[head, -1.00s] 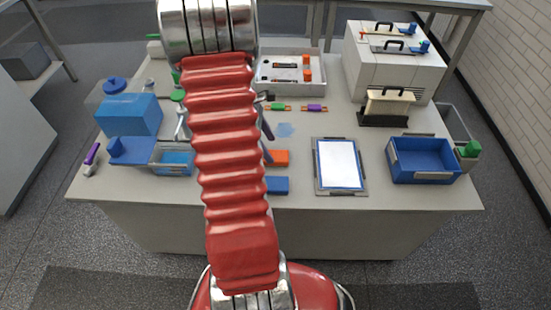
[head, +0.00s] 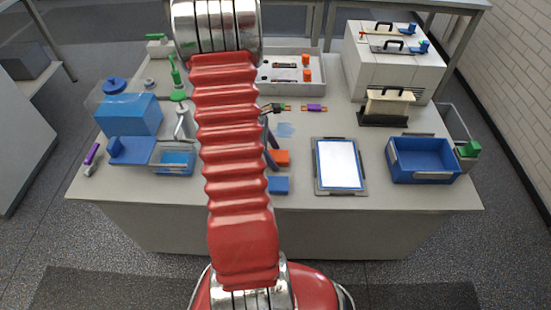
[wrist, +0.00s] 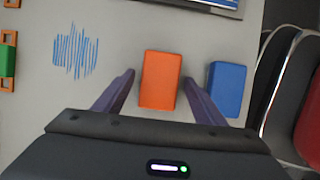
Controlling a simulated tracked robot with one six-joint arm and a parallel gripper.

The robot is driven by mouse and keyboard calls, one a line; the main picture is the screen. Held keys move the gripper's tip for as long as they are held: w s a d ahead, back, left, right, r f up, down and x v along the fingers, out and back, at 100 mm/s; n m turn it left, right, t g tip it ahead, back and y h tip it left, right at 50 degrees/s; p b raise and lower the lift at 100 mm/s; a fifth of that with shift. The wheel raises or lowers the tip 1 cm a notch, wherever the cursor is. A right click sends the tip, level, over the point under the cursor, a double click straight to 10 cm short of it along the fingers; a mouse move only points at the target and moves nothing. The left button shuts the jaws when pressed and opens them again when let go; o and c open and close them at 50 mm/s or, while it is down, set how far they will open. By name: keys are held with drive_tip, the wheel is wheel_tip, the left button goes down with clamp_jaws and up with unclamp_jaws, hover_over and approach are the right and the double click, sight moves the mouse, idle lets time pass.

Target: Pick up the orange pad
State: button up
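The orange pad (wrist: 159,80) lies flat on the table between the two open fingers of my gripper (wrist: 159,84) in the wrist view. A gap shows on each side of it, so the fingers appear not to touch it. In the head view the orange pad (head: 281,157) shows just right of my arm, which hides its left part. One dark finger of my gripper (head: 271,150) shows beside it there; the rest of the gripper is hidden behind my arm.
A blue pad (wrist: 227,88) lies close to the right finger. Blue scribble marks (wrist: 75,52) are on the table to the left. In the head view a white-faced framed panel (head: 339,165) and a blue bin (head: 423,158) stand to the right.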

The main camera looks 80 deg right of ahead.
sight(273, 156)
drive_tip(key=c, duration=1)
drive_tip(key=shift+r, duration=0.2)
drive_tip(key=shift+c, duration=0.2)
wheel_tip(273, 156, up, 10)
drive_tip(key=shift+f, duration=0.15)
drive_tip(key=o, duration=0.6)
drive_tip(key=shift+c, duration=0.2)
drive_tip(key=c, duration=0.4)
